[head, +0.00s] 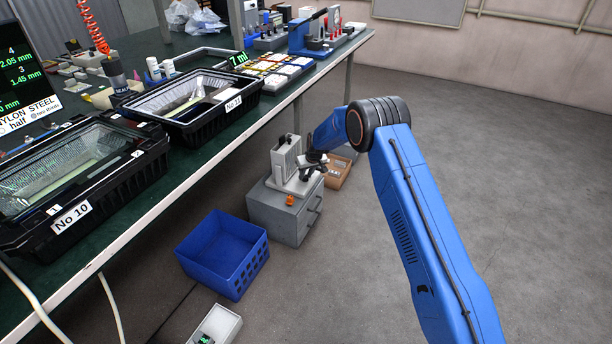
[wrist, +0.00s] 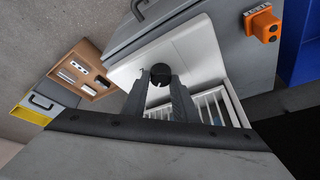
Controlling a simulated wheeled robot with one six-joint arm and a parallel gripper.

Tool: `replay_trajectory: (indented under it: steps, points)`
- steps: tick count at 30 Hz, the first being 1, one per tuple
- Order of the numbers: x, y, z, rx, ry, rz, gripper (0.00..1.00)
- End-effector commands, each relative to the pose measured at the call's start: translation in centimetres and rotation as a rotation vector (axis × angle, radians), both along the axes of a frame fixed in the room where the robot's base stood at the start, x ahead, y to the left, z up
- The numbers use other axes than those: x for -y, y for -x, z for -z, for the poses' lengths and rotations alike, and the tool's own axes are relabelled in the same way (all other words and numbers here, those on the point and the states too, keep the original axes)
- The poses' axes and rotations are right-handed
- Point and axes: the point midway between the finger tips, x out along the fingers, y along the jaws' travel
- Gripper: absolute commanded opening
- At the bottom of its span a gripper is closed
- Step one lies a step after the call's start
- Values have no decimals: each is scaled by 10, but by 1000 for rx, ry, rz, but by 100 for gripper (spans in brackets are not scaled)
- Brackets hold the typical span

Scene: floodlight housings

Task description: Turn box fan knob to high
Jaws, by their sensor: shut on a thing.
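The box fan (head: 285,158) is a pale upright unit on a grey cabinet, seen in the head view. In the wrist view its white body (wrist: 195,50) fills the middle, with a slotted grille (wrist: 226,103) at the lower right. The round black knob (wrist: 160,72) shows at the tips of my gripper (wrist: 160,80). The two fingers are shut on the knob. My gripper (head: 314,160) also shows at the fan's right side in the head view, where the knob is hidden. The knob's setting marks cannot be made out.
The grey cabinet (head: 276,217) has an orange block (head: 290,200) on it. A blue crate (head: 222,255) stands on the floor to its left. A brown compartment tray (wrist: 88,72) lies beyond it. The green workbench (head: 215,150) runs along the left; floor at right is clear.

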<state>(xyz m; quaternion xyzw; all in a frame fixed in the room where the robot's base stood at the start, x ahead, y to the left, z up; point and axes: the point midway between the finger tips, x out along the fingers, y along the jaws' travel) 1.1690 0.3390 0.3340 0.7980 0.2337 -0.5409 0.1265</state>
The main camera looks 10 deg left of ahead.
Motion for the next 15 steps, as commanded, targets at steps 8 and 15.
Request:
replay_trajectory:
  steps: [8,15]
  points:
    - [-2,2,0,0,2,189,3]
    - [-2,2,0,0,3,354,3]
